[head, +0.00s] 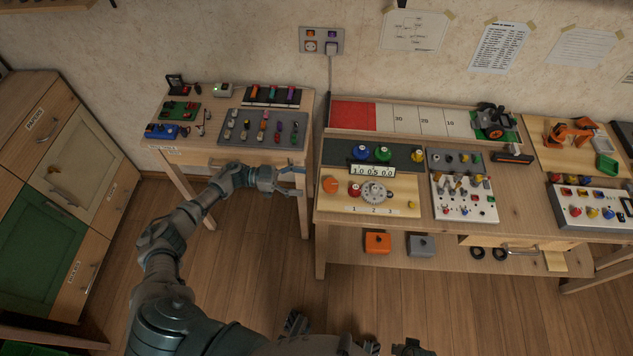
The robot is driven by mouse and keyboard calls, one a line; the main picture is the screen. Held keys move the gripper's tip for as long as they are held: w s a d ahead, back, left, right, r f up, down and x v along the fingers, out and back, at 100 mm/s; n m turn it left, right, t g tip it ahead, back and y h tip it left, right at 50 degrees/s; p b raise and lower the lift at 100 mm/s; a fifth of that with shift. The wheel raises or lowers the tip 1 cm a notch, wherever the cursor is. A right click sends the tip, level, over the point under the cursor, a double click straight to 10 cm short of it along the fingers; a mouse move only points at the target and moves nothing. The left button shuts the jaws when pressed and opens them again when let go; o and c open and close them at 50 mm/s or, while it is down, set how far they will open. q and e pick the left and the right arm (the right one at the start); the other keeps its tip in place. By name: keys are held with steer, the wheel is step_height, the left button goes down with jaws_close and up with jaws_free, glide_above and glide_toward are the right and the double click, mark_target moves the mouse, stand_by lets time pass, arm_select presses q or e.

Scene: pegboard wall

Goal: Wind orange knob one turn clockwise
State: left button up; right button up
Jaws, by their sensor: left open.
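The orange knob (330,184) is a round orange disc near the left edge of the wooden workbench (400,228). It sits on a light board (345,203), beside a red piece and a grey dial (375,192). My left gripper (301,181) comes in from the left and is just left of the knob in the picture. Its jaws are open, facing the knob, with nothing between them. A gap shows between the fingertips and the knob. I do not make out my right gripper.
A side table (180,103) with trays of small parts stands left of the workbench, with a gap between them. A counter reading 10 05 00 (372,170) stands behind the dial. An orange box (377,243) and a grey box (421,244) are on the lower shelf.

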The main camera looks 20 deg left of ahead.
arm_select(q)
steer(key=shift+v, duration=1.75)
